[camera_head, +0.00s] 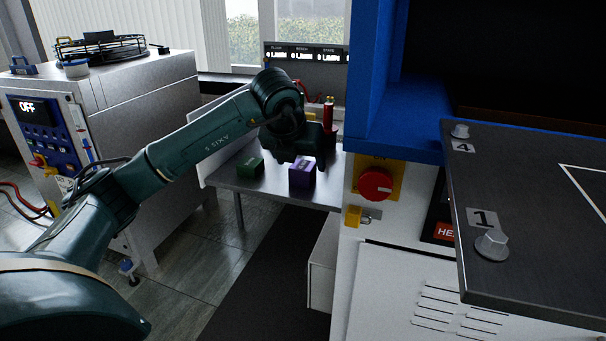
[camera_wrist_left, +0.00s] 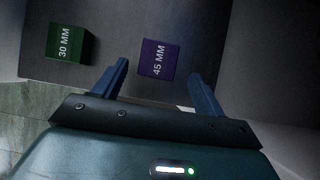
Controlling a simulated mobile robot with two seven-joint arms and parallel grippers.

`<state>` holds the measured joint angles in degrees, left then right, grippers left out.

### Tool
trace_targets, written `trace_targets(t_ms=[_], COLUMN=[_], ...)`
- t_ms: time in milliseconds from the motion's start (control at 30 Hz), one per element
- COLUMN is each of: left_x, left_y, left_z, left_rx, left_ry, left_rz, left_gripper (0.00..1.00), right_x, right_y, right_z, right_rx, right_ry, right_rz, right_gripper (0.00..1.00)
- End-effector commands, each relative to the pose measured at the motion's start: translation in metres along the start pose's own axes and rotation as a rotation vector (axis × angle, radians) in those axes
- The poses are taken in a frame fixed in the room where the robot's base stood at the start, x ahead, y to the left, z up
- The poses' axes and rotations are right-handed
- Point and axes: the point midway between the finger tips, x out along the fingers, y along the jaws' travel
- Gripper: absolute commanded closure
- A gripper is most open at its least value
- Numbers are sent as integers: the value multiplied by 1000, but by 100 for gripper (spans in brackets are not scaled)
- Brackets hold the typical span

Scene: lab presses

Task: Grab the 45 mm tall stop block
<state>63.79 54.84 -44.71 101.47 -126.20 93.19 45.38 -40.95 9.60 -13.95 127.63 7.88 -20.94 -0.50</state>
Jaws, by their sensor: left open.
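The purple stop block (camera_head: 302,178) stands on a small grey metal table (camera_head: 228,181). In the left wrist view the purple block (camera_wrist_left: 157,60) carries the label "45 MM". A green block (camera_head: 250,167) stands to its left, and in the left wrist view the green block (camera_wrist_left: 70,45) reads "30 MM". Nothing is held. My right gripper does not show.
A blue press frame (camera_head: 366,80) with a red knob (camera_head: 375,184) stands right of the table. A dark plate (camera_head: 520,190) with knobs is at the far right. A grey machine (camera_head: 150,120) with an "OFF" display stands left. A red cylinder (camera_head: 328,113) is behind my gripper.

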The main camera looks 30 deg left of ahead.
Motion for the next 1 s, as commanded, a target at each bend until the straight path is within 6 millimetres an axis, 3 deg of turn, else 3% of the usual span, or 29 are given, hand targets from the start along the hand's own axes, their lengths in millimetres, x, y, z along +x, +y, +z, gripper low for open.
trace_targets(t_ms=[333, 667, 1000], left_x=[45, 52, 52], left_y=[3, 4, 4], left_z=[1, 1, 1], left_rx=[0, 2, 1], left_ry=[3, 1, 1], left_rz=[0, 0, 0], left_gripper=[29, 30, 58], right_x=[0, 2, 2], right_y=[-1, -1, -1], right_z=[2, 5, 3], right_rx=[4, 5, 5], right_ry=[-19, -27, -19], right_rz=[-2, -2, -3], right_gripper=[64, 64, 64])
